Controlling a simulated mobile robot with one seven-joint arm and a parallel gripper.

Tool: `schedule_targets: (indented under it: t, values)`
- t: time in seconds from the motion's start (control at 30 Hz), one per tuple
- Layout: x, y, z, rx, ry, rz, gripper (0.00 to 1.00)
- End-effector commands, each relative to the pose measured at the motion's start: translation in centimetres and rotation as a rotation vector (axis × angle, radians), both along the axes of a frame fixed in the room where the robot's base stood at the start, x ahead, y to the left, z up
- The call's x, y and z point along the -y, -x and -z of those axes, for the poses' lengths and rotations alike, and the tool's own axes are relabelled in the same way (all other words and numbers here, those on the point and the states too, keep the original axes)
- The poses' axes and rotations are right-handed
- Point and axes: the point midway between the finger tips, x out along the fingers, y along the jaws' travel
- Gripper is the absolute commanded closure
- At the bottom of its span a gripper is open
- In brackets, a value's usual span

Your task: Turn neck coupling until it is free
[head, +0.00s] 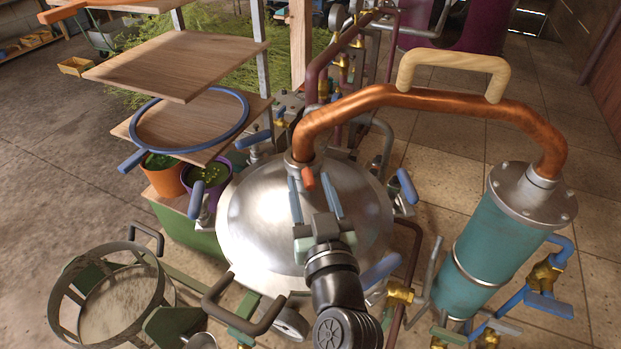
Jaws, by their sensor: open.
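The neck coupling (291,163) is a grey ring at the top of the domed steel still lid (250,215), where the copper swan-neck pipe (400,98) comes down. A short orange lever (308,179) sticks out from the coupling toward me. My gripper (303,181) is over the lid, just in front of the coupling, with its two blue fingers apart. The orange lever appears between the fingertips; I cannot tell whether they touch it. The pipe's other end enters the teal condenser (480,250) at the right. My gripper and wrist hide part of the lid.
Blue-handled clamps (407,186) ring the lid. A tan handle (453,66) tops the pipe. Wooden shelves (175,64) with a blue hoop (190,150) stand at left, above pots. A round basket frame (110,295) is at lower left. Tiled floor at right is partly clear.

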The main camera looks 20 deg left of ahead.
Motion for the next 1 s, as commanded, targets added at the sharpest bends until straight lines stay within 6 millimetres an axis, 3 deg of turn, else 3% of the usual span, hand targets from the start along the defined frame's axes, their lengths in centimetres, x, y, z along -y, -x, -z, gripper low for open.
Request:
schedule_targets:
  t: [0.33,0.63,1.0]
  values:
    - [-0.21,-0.32,-0.01,0.001,-0.001,0.0,0.47]
    - [-0.17,-0.3,-0.01,0.001,-0.001,0.001,1.0]
    - [-0.16,-0.3,-0.01,0.0,0.0,0.001,1.0]
